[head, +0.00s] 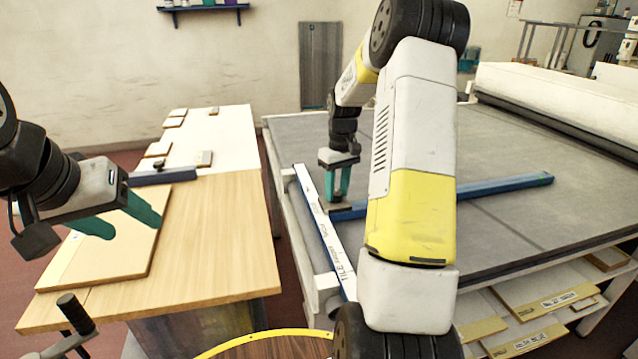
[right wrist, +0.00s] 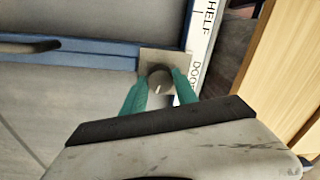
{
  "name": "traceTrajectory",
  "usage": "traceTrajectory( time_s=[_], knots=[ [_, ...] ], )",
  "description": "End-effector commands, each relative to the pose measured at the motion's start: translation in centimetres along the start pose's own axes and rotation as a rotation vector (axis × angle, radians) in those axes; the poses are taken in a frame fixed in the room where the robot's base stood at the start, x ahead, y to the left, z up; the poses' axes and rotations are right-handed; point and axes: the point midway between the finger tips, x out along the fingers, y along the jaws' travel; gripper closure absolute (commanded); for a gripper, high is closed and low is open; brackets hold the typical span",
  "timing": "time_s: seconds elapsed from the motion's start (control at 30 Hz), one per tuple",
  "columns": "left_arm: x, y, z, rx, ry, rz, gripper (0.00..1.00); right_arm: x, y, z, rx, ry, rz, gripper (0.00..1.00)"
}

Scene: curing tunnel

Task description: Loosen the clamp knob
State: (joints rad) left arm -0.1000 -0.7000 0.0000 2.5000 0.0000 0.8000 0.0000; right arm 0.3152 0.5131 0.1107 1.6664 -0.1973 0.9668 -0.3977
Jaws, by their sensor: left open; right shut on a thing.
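The clamp knob (right wrist: 160,78) is a round grey knob with a pale mark, on a metal plate (right wrist: 152,60) at the end of a blue bar (right wrist: 95,50). My right gripper (right wrist: 160,88) is shut on the knob, one green finger on each side. My left gripper (head: 120,220) is open and empty above a wooden board (head: 120,258).
The blue bar lies across a large grey table (head: 520,220). A wooden bench (head: 220,230) stands to the left, with a dark blue fence (head: 165,177) and several small pieces. Labelled boards (head: 545,305) sit on a shelf below the table at right.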

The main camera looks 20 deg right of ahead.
Motion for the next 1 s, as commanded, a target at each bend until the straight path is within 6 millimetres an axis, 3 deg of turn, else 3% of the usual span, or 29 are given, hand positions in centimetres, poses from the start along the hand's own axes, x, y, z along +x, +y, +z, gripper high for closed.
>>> traceTrajectory(
  time_s=[0.3,0.87,0.9,1.0],
  knots=[
    [0.00,0.00,0.00,0.000,0.000,0.000,0.44,-0.17,0.03,-0.15,-0.130,-0.003,0.002,1.00],
    [0.00,0.00,0.00,0.000,0.000,0.000,0.44,-0.18,0.04,-0.14,-0.158,-0.005,0.003,1.00],
    [0.00,0.00,0.00,0.000,0.000,0.000,0.44,-0.17,0.04,-0.14,-0.158,-0.005,0.003,0.59],
    [0.00,0.00,0.00,0.000,0.000,0.000,0.44,-0.14,0.03,-0.12,-0.158,-0.006,0.002,0.43]
  ],
)
